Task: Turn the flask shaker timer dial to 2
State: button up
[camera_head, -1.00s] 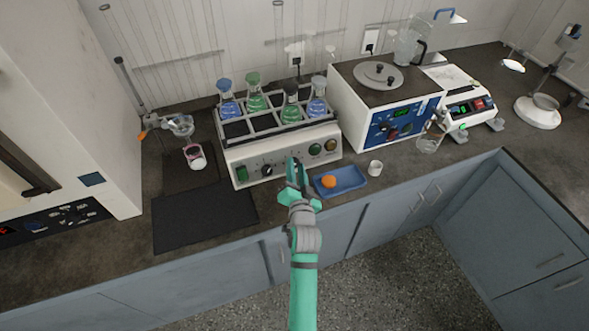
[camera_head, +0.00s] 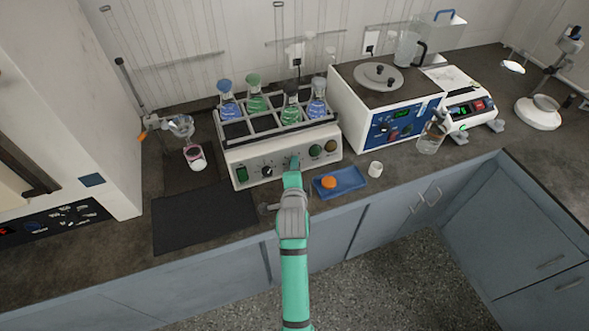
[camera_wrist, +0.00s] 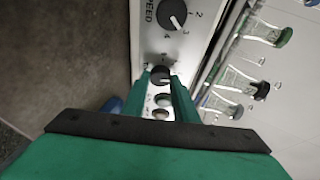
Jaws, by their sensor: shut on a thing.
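The flask shaker (camera_head: 240,155) is a white box with a rack of flasks on top and controls on its front panel. Its timer dial (camera_wrist: 160,75), a small black knob, sits between my green fingertips in the wrist view. My gripper (camera_head: 294,164) is shut on this dial and hides it in the head view. The dial's pale mark points roughly right in the wrist view; its scale is mostly covered, so I cannot read the setting. The larger speed dial (camera_wrist: 171,14) lies just beyond, with numerals beside it; it also shows in the head view (camera_head: 267,171).
A green switch (camera_head: 242,174) is at the panel's left. Round buttons (camera_head: 316,151) are right of my gripper. A blue tray (camera_head: 352,180) with an orange item and a white cup (camera_head: 375,169) stand close right. A dark mat (camera_head: 200,218) lies front left.

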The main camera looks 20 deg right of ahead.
jog(key=shift+w+a+m+g, duration=0.15)
jog(key=shift+m+g, duration=0.15)
jog(key=shift+m, duration=0.5)
jog(key=shift+d, duration=0.25)
jog(key=o, duration=1)
jog(key=shift+a, duration=0.1)
jog(key=shift+s, duration=0.2)
jog(key=v, duration=1)
jog(key=shift+s+r, duration=0.2)
jog(key=shift+s, duration=0.1)
